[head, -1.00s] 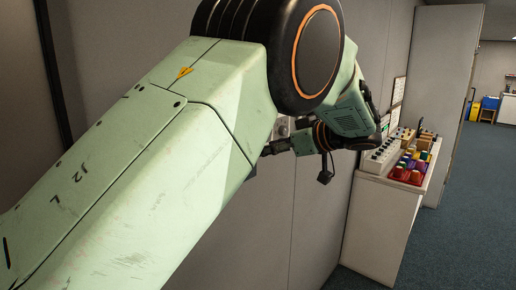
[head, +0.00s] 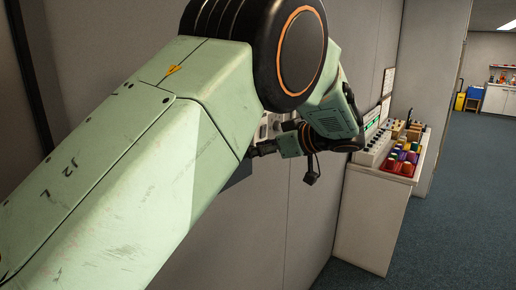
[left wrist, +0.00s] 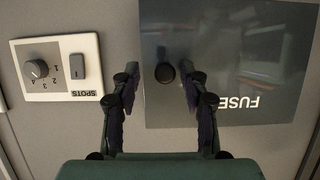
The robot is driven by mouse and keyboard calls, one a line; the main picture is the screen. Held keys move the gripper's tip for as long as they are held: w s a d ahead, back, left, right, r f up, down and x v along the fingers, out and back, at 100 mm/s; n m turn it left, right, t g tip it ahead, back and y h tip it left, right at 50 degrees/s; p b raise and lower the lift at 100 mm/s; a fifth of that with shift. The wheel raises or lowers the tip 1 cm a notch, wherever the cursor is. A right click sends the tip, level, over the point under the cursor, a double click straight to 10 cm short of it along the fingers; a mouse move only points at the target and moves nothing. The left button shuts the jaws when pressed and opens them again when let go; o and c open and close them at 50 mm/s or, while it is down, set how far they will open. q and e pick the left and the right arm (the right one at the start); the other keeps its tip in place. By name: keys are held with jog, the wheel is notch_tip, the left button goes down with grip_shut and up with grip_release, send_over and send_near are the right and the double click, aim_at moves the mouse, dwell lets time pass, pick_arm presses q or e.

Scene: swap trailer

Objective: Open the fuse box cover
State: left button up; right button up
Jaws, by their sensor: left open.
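The fuse box cover (left wrist: 245,60) is a flat grey panel in the left wrist view, lettered FUSE upside down. It lies flat in the wall, with no gap visible at its edges. A round black knob (left wrist: 165,73) sits near its left edge. My left gripper (left wrist: 161,85) is open, with one finger on each side of the knob; I cannot tell whether either touches it. In the head view my left gripper (head: 256,150) is at the wall, and my own arm hides most of the cover. My right gripper is not in view.
Left of the cover is a white SPOTS switch plate (left wrist: 57,68) with a dial and rocker. In the head view, a counter (head: 372,215) with a control box (head: 373,150) and colourful items (head: 402,160) stands to the right. Blue carpet (head: 450,210) is open beyond it.

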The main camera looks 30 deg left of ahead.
pick_arm(q)
jog(key=shift+s+d+r, duration=0.15)
jog(key=shift+s+r, duration=0.15)
jog(key=shift+s, duration=0.25)
jog(key=c, duration=0.5)
jog(key=shift+w+f, duration=0.15)
jog(key=shift+w, duration=0.2)
jog(key=c, duration=0.4)
jog(key=shift+s, duration=0.25)
grip_shut()
jog(key=shift+f, duration=0.1)
